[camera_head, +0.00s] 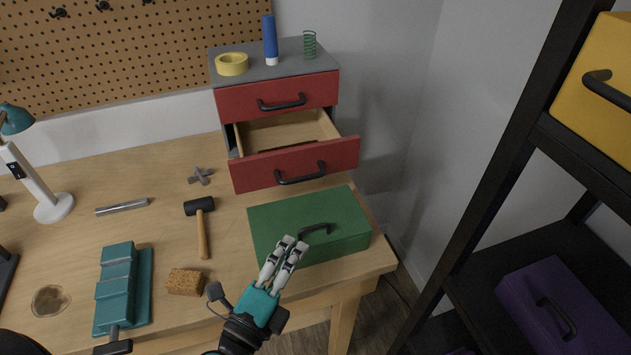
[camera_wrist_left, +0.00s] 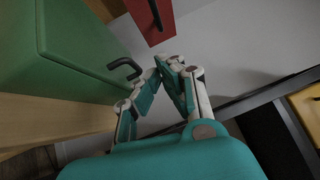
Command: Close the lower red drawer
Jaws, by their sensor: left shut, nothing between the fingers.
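The lower red drawer (camera_head: 296,165) stands open at the back of the workbench, pulled out of the grey cabinet, with its wooden inside showing. It has a black bar handle (camera_head: 300,173). The red front also shows at the top of the left wrist view (camera_wrist_left: 148,16). My left gripper (camera_head: 294,243) is shut and empty. In the head view it appears over the front of the green box, below and in front of the drawer and apart from it. My right gripper is not in view.
A green box (camera_head: 280,219) with a black handle stands on the bench in front of the drawer. The closed upper red drawer (camera_head: 240,101) is above. A mallet (camera_head: 203,225) lies left. A black shelf (camera_head: 500,150) with yellow and purple boxes stands right.

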